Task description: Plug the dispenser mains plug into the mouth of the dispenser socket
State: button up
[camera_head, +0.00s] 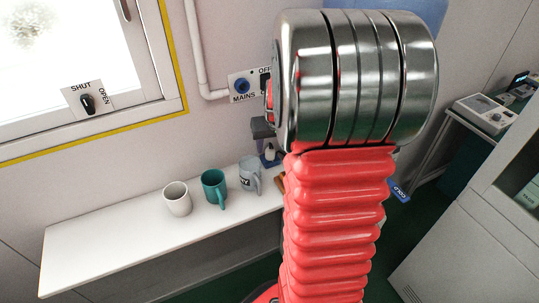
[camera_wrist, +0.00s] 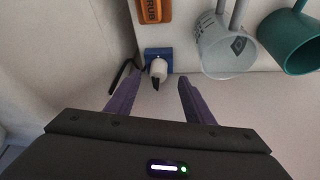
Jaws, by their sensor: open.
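A white plug-like piece (camera_wrist: 158,69) with a dark end sits at a blue block (camera_wrist: 152,52) on the white shelf, in the wrist view. I take it for the mains plug. A black cable-like loop shows to its left. The head view shows the small white piece (camera_head: 269,151) and blue block (camera_head: 267,161) beside my arm. My gripper (camera_wrist: 152,80) is open, its purple fingers on either side of the plug in the picture. I cannot tell their height above it. A blue round fitting (camera_head: 242,86) shows on the wall plate marked MAINS; I cannot tell whether it is the dispenser socket.
A grey-blue mug (camera_wrist: 222,48) and a teal mug (camera_wrist: 294,40) stand beside the plug. A white mug (camera_head: 177,199) stands further left on the shelf (camera_head: 100,235). An orange block marked SCRUB (camera_wrist: 154,10) lies beyond the blue block. The shelf's left part is clear.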

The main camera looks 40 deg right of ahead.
aim_at(270, 151)
dwell(0.3)
jog(key=shift+x, duration=2.6)
jog(key=shift+w+d+r, duration=0.1)
jog(key=shift+d, duration=0.05)
jog(key=shift+c, duration=0.3)
jog(key=c, duration=1.1)
